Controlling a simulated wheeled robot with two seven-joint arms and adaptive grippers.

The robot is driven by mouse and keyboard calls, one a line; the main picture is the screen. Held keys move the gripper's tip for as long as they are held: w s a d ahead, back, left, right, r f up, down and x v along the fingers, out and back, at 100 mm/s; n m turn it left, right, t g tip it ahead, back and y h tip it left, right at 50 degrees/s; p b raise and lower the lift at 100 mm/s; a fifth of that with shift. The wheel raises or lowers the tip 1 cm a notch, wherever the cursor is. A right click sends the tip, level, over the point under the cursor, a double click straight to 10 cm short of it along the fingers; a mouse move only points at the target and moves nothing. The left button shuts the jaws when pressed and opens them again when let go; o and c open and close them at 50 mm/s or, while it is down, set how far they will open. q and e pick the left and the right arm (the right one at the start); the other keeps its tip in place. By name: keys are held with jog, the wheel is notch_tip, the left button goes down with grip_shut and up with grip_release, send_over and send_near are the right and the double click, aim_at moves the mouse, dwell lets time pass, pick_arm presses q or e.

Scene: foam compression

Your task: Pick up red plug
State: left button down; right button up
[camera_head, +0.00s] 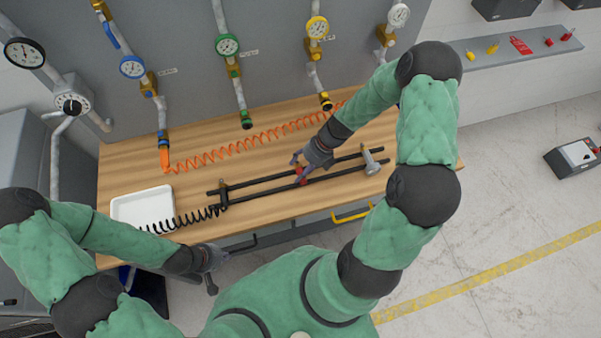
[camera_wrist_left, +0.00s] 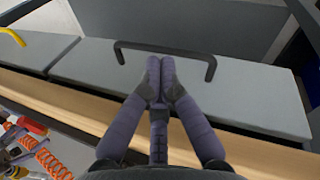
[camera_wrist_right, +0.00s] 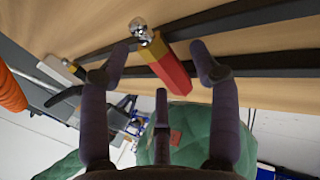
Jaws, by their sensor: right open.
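The red plug (camera_head: 302,177) is at the middle of the two black rails on the wooden table. In the right wrist view the plug (camera_wrist_right: 170,68) shows a red and yellow body and a shiny metal tip. My right gripper (camera_head: 297,159) is open at the plug. In its wrist view the fingers stand on either side of the plug, with gaps visible. My left gripper (camera_head: 212,268) is at the table's front edge, away from the plug. The left wrist view shows its fingers (camera_wrist_left: 160,62) together with nothing between them.
A grey fitting (camera_head: 371,162) stands at the rails' right end. A white tray (camera_head: 143,206) and a black coiled hose (camera_head: 185,219) are at the left. An orange coiled hose (camera_head: 240,147) runs behind the rails. Gauges on pipes (camera_head: 227,45) line the back panel.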

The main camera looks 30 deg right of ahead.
grip_shut()
jog(key=shift+r, duration=0.15)
